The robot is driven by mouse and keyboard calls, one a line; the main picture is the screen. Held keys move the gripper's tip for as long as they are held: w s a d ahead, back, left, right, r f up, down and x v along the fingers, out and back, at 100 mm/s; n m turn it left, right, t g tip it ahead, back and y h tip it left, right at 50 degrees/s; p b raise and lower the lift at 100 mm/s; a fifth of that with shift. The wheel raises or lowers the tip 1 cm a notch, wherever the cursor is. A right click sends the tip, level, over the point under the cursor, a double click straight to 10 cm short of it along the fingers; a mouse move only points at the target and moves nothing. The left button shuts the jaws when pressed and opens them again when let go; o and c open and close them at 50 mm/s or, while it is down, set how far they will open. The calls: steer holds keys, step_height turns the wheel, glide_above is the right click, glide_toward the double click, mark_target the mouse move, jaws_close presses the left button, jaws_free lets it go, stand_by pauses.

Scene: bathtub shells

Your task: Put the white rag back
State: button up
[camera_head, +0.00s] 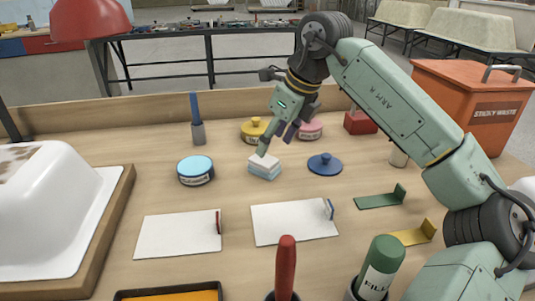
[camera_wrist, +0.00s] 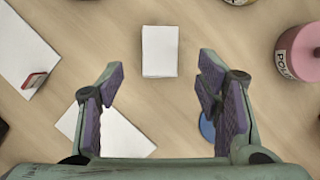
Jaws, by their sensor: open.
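A small folded stack with a white rag (camera_head: 264,160) on top and light blue layers below sits in the middle of the wooden table. In the wrist view, the white rag (camera_wrist: 160,51) shows as an upright white rectangle, ahead of and between the fingertips. My gripper (camera_head: 277,142) is open and empty, pointing down above and just behind the stack in the head view. In the wrist view, its purple-padded fingers (camera_wrist: 161,72) are wide apart. No contact with the rag is visible.
A blue-lidded tin (camera_head: 196,170), blue lid (camera_head: 325,164), yellow tin (camera_head: 254,130) and pink tin (camera_head: 310,129) surround the stack. Two white sheets (camera_head: 178,234) (camera_head: 293,222) lie in front. A white tub shell (camera_head: 50,215) stands left; an orange waste bin (camera_head: 465,105) stands right.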

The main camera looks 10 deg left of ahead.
steer(key=v, duration=0.5)
steer(key=shift+r, duration=0.1)
